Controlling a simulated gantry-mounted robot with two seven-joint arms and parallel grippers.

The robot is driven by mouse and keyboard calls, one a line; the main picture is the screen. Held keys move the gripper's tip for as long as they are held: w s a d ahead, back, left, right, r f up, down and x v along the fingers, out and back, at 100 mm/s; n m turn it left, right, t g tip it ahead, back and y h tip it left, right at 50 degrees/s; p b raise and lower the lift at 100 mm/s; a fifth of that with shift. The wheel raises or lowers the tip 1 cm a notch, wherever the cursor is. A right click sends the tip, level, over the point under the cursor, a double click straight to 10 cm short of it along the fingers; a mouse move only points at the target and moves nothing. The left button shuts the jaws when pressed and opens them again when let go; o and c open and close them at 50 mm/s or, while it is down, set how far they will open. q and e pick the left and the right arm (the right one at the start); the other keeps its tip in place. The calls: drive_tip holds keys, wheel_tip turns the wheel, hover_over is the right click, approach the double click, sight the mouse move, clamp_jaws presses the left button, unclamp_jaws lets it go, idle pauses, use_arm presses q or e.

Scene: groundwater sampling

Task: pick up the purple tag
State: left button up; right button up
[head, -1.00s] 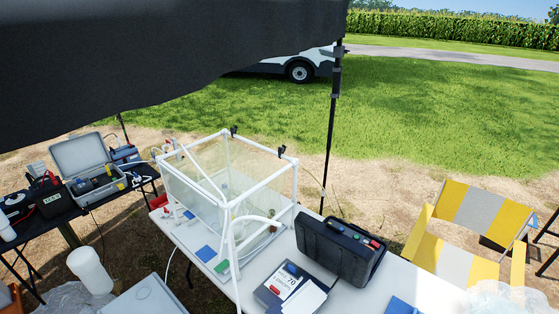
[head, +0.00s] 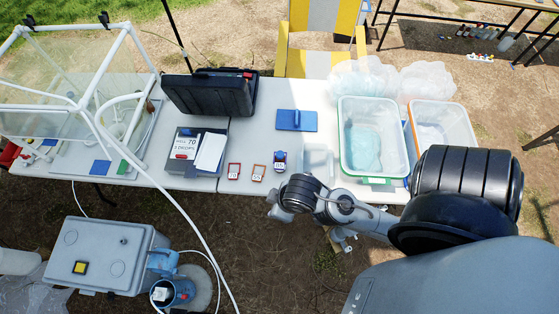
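Three small framed tags lie in a row on the white table. Two have reddish-orange frames, a left one (head: 234,171) and a middle one (head: 258,173). The right one, a blue-purple tag (head: 280,161), is the closest in colour to purple, though its exact shade is hard to tell. My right arm comes in from the right, and its end with the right gripper (head: 276,210) is over the table's front edge, just below the blue-purple tag and apart from it in the picture. Its fingers are too unclear to read. My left gripper is out of view.
A black case (head: 209,93) and a grey box with cards (head: 180,154) stand left of the tags. A blue plate (head: 297,121) lies behind them. Clear bins, one green-rimmed (head: 343,150), stand right. A framed tank (head: 70,122) is far left.

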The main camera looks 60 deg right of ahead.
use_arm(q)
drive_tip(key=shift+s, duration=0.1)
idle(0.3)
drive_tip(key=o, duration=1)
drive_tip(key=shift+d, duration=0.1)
